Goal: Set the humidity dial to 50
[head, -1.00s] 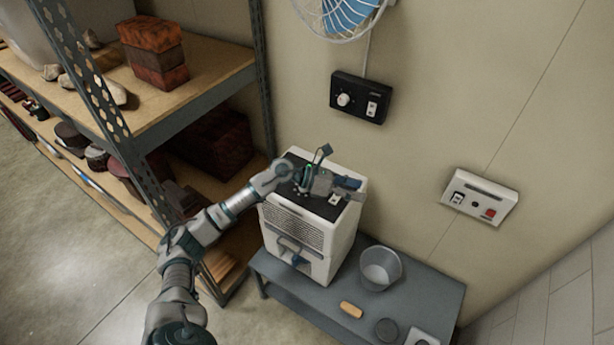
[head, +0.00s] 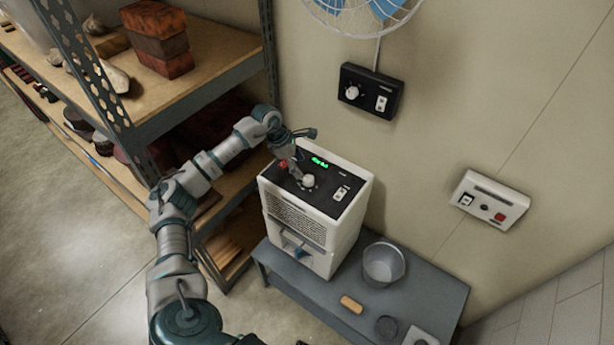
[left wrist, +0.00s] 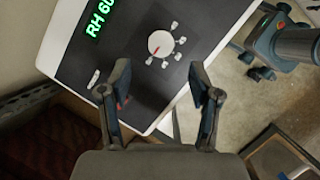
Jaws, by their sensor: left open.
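The white dehumidifier (head: 314,232) stands on a grey bench. Its black top panel bears a pale round humidity dial (head: 308,181), a green display (head: 320,161) and a switch (head: 342,194). In the left wrist view the dial (left wrist: 161,43) has a red pointer mark and several pale marks around it. The display (left wrist: 100,17) there reads RH 60, cut by the frame edge. My left gripper (head: 297,172) is over the panel's left part, beside the dial. In the left wrist view its open fingers (left wrist: 159,80) are empty, with the dial beyond them. My right gripper is out of view.
A metal bucket (head: 384,263), a tan block (head: 351,304) and a dark round item (head: 386,327) are on the bench (head: 290,279). A black control box (head: 370,91) and a white one (head: 490,199) are on the wall. A loaded shelf (head: 190,98) stands left.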

